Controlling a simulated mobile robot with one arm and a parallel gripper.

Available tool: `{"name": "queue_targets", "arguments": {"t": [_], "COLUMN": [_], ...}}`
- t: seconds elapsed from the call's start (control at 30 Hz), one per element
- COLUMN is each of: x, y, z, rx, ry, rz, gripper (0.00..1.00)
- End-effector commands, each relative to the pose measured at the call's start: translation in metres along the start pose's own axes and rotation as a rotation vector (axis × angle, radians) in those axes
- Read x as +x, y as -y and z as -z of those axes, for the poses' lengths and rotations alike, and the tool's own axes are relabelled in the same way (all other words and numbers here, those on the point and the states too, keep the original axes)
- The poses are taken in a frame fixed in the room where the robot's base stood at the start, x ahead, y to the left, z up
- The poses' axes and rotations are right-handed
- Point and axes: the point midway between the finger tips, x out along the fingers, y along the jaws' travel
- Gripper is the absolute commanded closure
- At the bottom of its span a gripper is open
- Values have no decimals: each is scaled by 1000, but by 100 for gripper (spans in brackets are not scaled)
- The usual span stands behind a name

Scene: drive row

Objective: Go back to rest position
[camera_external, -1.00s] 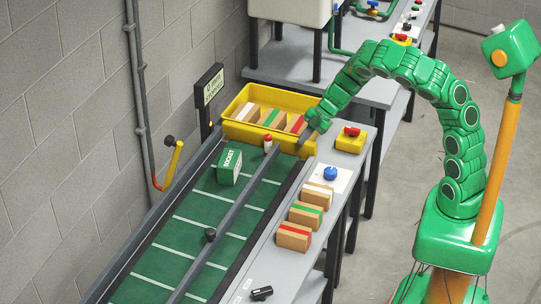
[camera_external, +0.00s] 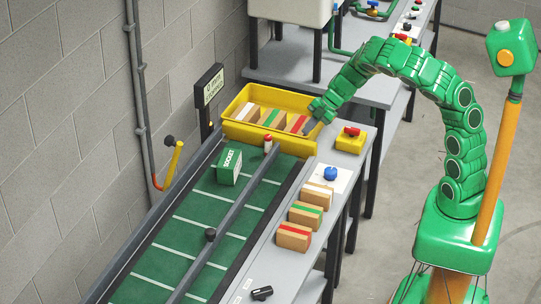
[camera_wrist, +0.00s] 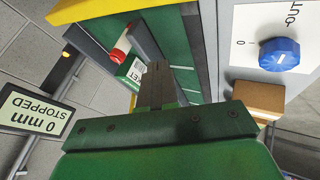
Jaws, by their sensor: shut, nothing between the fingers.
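My green arm arches over from the right to the yellow bin. My gripper (camera_external: 307,130) is just above the bin's right end, near the end of the belt. In the wrist view my two dark fingers (camera_wrist: 155,84) are together, with nothing held between them. They point over the green belt, and the small green box (camera_wrist: 132,70) shows beyond them. Whether the fingertips touch the bin rim cannot be told.
The yellow bin (camera_external: 240,130) holds several striped boxes. The green SOCKET box (camera_external: 230,167) sits on the belt (camera_external: 190,215). A blue knob (camera_external: 330,173), a yellow red-button box (camera_external: 351,139) and striped boxes (camera_external: 294,236) line the bench. The display (camera_wrist: 36,110) reads 0 mm, stopped.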

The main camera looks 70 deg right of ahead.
Motion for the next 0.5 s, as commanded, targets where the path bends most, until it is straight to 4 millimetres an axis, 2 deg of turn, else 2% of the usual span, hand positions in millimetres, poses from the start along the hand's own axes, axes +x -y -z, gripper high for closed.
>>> {"name": "queue_targets", "arguments": {"t": [0.17, 0.3, 0.4, 0.5], "x": [-29, -72, -108, -144], "y": [-57, -110, -137, -154], "z": [7, 14, 19, 24], "rx": [19, 79, 146, 230], "ry": [103, 213, 281, 341], "rz": [-172, -357, -478, -584], "gripper": [100, 100, 100, 100]}}
